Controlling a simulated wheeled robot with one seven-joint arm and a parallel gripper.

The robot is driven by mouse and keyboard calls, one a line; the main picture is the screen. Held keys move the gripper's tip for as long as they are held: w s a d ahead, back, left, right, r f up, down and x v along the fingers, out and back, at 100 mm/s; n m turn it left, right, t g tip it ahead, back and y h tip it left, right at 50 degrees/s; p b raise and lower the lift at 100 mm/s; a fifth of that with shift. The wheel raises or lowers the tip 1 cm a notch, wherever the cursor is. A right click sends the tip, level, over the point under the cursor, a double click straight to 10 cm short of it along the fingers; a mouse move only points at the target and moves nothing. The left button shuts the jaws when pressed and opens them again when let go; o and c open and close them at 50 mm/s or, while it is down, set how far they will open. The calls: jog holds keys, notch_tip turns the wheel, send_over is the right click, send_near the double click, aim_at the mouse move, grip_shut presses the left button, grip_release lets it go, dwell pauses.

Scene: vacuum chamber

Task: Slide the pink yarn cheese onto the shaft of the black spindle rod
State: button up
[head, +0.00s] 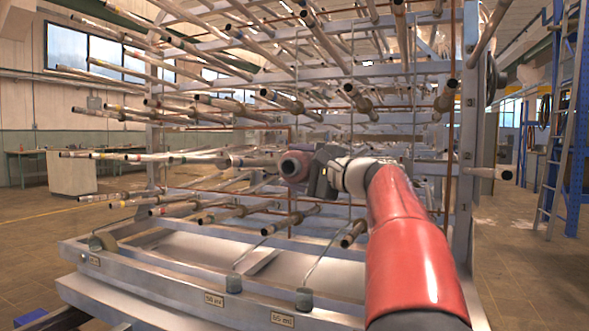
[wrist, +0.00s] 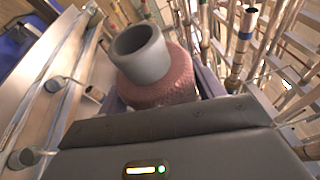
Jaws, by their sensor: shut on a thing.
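The pink yarn cheese (head: 293,165) is at the middle of the head view, in front of the rack of rods. In the wrist view it is a pink textured ring (wrist: 168,88) around a grey hollow core (wrist: 140,55), which sticks out with its open end showing. My gripper (head: 316,172) is shut on the cheese and holds it in the air, its dark jaw showing below the cheese in the wrist view. Many rods with dark ends point out of the rack; I cannot tell which is the black spindle rod. No shaft is seen through the core.
Other rods (head: 268,229) stick out close around the cheese, above, below and to the left. A thin copper-coloured upright (head: 451,150) stands right of my gripper. A metal ledge (head: 180,300) with labels and grey weights on wires runs below. Open floor lies at left.

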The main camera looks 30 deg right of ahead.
aim_at(281, 169)
jog(key=shift+d+f+m+h, duration=0.25)
jog(key=shift+d+m+h, duration=0.05)
jog(key=shift+d+h, duration=0.15)
jog(key=shift+d+f+m+h, duration=0.2)
jog(key=shift+d+m+h, duration=0.1)
jog(key=shift+d+h, duration=0.15)
jog(key=shift+s+a, duration=0.2)
jog(key=shift+s+a+b, duration=0.1)
jog(key=shift+a+b, duration=0.1)
jog(key=shift+b, duration=0.25)
jog(key=shift+s+a+b, duration=0.3)
jog(key=shift+s+a, duration=0.2)
jog(key=shift+s, duration=0.05)
jog(key=shift+s+a+r, duration=0.25)
jog(key=shift+s+a, duration=0.1)
jog(key=shift+s, duration=0.05)
jog(key=shift+s+a+r+b, duration=0.15)
jog(key=shift+s+a+b, duration=0.1)
jog(key=shift+s+a, duration=0.3)
jog(key=shift+s+a+r+b, duration=0.15)
jog(key=shift+s+a+b, duration=0.15)
jog(key=shift+a, duration=0.4)
jog(key=shift+s+a+r+b, duration=0.2)
jog(key=shift+s+a, duration=0.25)
jog(key=shift+a, duration=0.2)
jog(key=shift+a, duration=0.1)
jog(key=shift+f+m+h, duration=0.1)
jog(key=shift+m+h, duration=0.3)
jog(key=shift+f, duration=0.15)
